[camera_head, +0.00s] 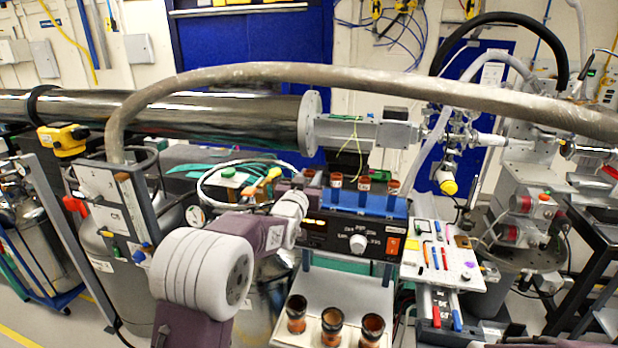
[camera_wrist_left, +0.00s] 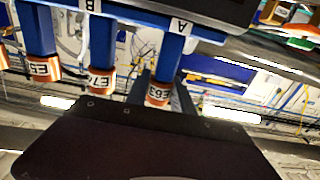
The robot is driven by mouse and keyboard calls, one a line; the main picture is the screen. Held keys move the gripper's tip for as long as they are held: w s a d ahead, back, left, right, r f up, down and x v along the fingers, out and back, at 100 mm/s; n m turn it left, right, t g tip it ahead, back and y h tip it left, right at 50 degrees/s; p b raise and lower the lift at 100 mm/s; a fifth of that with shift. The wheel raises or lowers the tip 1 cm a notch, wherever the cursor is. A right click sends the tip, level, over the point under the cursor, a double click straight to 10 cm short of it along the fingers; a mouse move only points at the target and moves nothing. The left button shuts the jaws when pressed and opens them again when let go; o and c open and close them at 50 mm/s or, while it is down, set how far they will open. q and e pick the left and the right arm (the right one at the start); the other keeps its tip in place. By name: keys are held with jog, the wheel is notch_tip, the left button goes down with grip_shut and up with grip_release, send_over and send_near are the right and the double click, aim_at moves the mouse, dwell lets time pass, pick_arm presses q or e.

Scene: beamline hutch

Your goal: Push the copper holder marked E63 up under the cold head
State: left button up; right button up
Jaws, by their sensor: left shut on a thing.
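The copper holder marked E63 (camera_wrist_left: 158,93) shows in the left wrist view, which is upside down. It is a copper collar with a white label, in line with the blue post marked A (camera_wrist_left: 172,55); I cannot tell whether they touch. My left gripper (camera_wrist_left: 162,97) is shut on it, a dark finger at each side. In the head view my left gripper (camera_head: 300,184) is at the left end of the blue rack (camera_head: 350,201), and E63 is largely hidden there. I cannot pick out the cold head with certainty. My right gripper is not in view.
More copper holders, one (camera_head: 364,183) among them, stand close to the right along the rack. Below is a black control box (camera_head: 330,233). Three copper cups, one (camera_head: 331,322) in the middle, stand on a white shelf in front. A thick grey hose (camera_head: 300,72) arches overhead.

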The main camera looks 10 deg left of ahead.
pick_arm(q)
jog(key=shift+r, duration=0.1)
jog(key=shift+r+p, duration=0.7)
jog(key=shift+r, duration=0.75)
jog(key=shift+s+f, duration=0.15)
jog(key=s+b, duration=0.4)
jog(key=s, duration=0.1)
jog(key=b, duration=0.2)
send_near(310, 173)
notch_tip(310, 173, up, 2)
jog(key=shift+s+r, duration=0.1)
